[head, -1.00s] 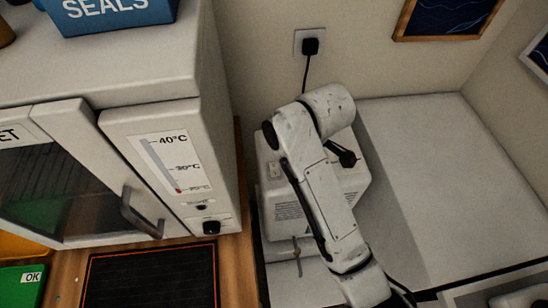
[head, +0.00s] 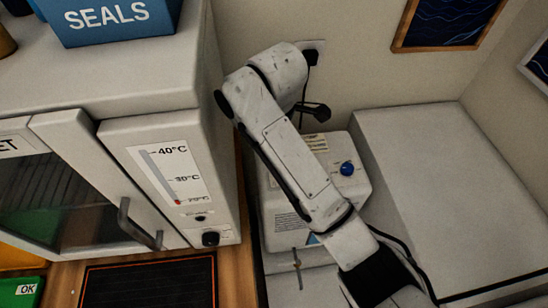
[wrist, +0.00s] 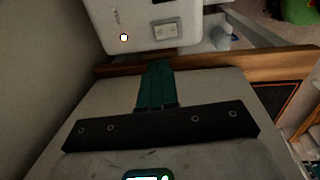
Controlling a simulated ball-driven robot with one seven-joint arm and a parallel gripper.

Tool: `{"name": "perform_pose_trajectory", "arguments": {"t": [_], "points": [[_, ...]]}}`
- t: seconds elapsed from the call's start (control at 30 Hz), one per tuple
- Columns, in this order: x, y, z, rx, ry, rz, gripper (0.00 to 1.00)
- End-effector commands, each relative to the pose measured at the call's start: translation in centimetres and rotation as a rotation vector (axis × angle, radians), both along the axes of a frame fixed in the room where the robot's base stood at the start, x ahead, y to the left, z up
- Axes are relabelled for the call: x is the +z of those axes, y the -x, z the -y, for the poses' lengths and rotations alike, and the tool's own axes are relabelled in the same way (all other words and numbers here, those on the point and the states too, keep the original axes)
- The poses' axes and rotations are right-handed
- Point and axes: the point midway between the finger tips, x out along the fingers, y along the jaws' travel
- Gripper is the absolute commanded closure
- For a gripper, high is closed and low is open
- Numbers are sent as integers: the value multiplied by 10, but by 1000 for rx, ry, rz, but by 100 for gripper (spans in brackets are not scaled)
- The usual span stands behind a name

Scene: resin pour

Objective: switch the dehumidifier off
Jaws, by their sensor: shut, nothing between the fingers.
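In the head view the dehumidifier appears to be the white box (head: 278,228) with labels and a blue knob (head: 347,168), standing on the floor side right of the cabinet. My arm crosses in front of part of it. In the wrist view a white housing (wrist: 120,18) carries a pale rocker switch (wrist: 165,31) and a small lit lamp (wrist: 124,37); it looks like the same unit. I cannot tell which way the rocker is pressed. My gripper (wrist: 157,68) has its teal fingers shut and empty, pointing toward the housing below the switch, with no clear contact.
A white cabinet (head: 175,105) with a temperature scale and a glass door stands at left, a blue SEALS bin (head: 105,20) on top. A black mat (head: 150,285) lies on the wooden bench. A wide pale block (head: 440,180) is at right. A wall socket (head: 320,50) is behind my arm.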

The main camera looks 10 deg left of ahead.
Motion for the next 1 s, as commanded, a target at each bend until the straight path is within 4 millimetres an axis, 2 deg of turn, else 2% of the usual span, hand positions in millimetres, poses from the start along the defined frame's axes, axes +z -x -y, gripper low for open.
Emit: {"name": "perform_pose_trajectory", "arguments": {"t": [0.03, 0.47, 0.8, 1.0], "points": [[-8, 0, 0, 0, 0, -1, 100], [-57, -6, -2, -2, 0, -4, 100], [-113, -13, -3, -2, 2, -3, 100], [-132, -15, -4, -2, 0, -2, 100]]}}
